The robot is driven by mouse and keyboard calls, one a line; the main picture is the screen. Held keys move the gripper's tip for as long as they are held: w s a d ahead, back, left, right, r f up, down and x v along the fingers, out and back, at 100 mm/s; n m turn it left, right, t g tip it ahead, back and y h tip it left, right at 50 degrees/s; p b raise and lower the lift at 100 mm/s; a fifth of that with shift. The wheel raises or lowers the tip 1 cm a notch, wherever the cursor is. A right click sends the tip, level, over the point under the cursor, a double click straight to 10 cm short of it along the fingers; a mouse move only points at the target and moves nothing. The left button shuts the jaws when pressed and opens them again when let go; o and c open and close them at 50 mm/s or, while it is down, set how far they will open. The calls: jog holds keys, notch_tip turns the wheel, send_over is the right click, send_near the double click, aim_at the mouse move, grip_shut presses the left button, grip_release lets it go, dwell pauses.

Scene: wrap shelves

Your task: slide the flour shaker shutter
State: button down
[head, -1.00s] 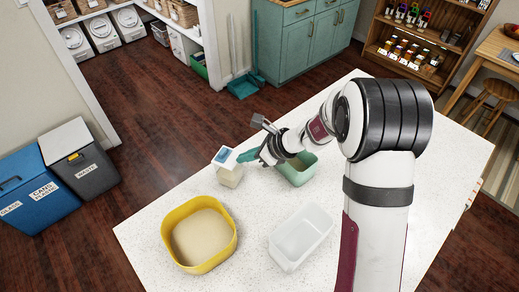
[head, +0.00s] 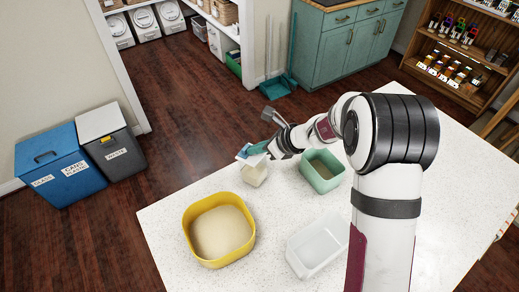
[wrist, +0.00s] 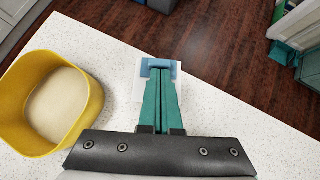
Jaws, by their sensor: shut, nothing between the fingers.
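The flour shaker (head: 255,176) stands upright near the back left edge of the white counter, with a pale cream body and a white top. Its blue shutter (wrist: 160,63) shows on the top in the wrist view, at the far side of my fingertips. My gripper (head: 251,152) is over the shaker's top, its teal fingers shut together with nothing between them. In the wrist view the fingertips (wrist: 160,73) are at the blue shutter and appear to meet it, though contact is hard to confirm. The fingers hide the middle of the top.
A yellow tub (head: 189,238) of pale flour stands front left of the shaker. A green container (head: 323,185) stands to the right, and an empty white tray (head: 317,246) in front. The counter edge lies close behind the shaker.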

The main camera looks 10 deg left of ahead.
jog(key=d, duration=0.1)
jog(key=s+d, duration=0.1)
jog(key=d, duration=0.2)
jog(key=shift+s, duration=0.25)
jog(key=v, duration=1)
jog(key=s+r+n+g+h, duration=0.1)
jog(key=s+r+n, duration=0.1)
jog(key=s+n, duration=0.45)
jog(key=s+r+n+g+h, duration=0.1)
jog(key=s+r+n+g, duration=0.15)
jog(key=s, duration=0.65)
jog(key=s+d+n+h, duration=0.2)
jog(key=s+d+n, duration=0.1)
jog(key=s, duration=0.4)
jog(key=s+d+f+n+h, duration=0.1)
jog(key=s+d+n+h, duration=0.1)
jog(key=s+d+n, duration=0.2)
jog(key=s+n, duration=0.1)
jog(key=s, duration=0.1)
jog(key=shift+s+h, duration=0.3)
jog(key=shift+s, duration=0.05)
